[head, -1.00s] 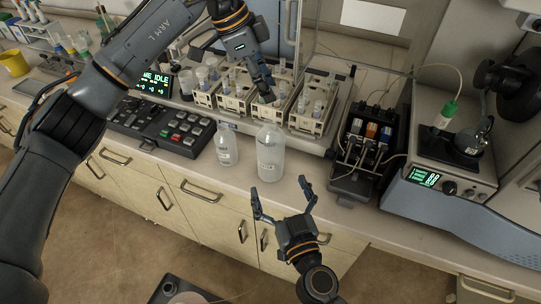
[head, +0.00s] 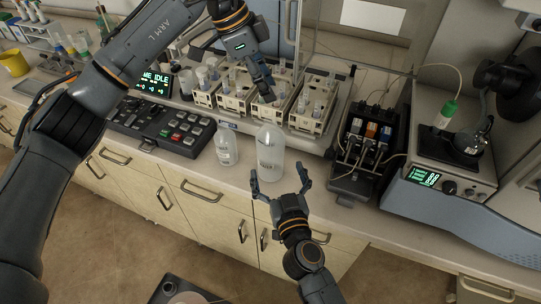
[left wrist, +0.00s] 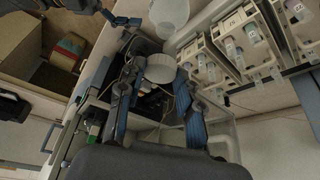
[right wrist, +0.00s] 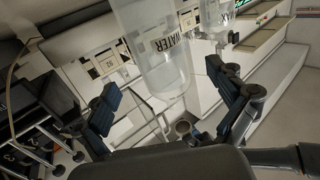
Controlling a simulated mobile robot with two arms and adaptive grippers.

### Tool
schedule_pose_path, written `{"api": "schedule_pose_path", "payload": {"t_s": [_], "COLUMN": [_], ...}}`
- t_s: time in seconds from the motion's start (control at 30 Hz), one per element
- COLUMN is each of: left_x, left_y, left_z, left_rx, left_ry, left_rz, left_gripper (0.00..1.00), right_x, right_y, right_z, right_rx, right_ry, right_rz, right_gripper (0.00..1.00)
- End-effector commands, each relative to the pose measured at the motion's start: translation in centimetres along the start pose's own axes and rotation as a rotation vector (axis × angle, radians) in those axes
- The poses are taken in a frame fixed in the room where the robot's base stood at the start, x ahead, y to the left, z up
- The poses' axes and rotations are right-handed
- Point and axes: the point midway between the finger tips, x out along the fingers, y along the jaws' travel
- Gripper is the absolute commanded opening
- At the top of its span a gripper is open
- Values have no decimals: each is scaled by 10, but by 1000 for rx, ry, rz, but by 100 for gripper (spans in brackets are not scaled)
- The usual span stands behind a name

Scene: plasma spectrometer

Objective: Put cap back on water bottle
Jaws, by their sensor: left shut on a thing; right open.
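The water bottle (head: 270,155) is translucent, upright and without a cap on the counter's front part. Its WATER label shows in the right wrist view (right wrist: 160,50). My left gripper (head: 267,94) is above and just behind the bottle's mouth. In the left wrist view it is shut on a round white cap (left wrist: 160,68), with the bottle (left wrist: 168,14) a little beyond. The cap is not clear in the head view. My right gripper (head: 279,177) is open in front of the bottle, its fingers spread to either side, not closed on it. In the right wrist view the bottle stands beyond the fingers.
A smaller bottle (head: 226,148) stands close to the left of the water bottle. Racks of vials (head: 236,98) are behind. A pump unit (head: 366,140) is to the right, and a keypad panel (head: 170,130) to the left. The counter's front edge (head: 236,182) is near.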

Motion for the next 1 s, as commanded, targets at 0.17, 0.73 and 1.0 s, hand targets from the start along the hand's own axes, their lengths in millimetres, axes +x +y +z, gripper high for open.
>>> {"api": "schedule_pose_path", "payload": {"t_s": [0.17, 0.73, 1.0], "left_x": [0, 0, 0], "left_y": [0, 0, 0], "left_z": [0, 0, 0], "left_rx": [0, 0, 0], "left_ry": [0, 0, 0], "left_rz": [0, 0, 0], "left_gripper": [25, 25, 25], "right_x": [35, 68, 68], "right_y": [0, 0, 0], "right_z": [-2, 0, 0], "right_rx": [2, 0, 0], "right_ry": [3, 0, 0], "right_rz": [0, -1, -1], "right_gripper": [95, 95, 56]}}
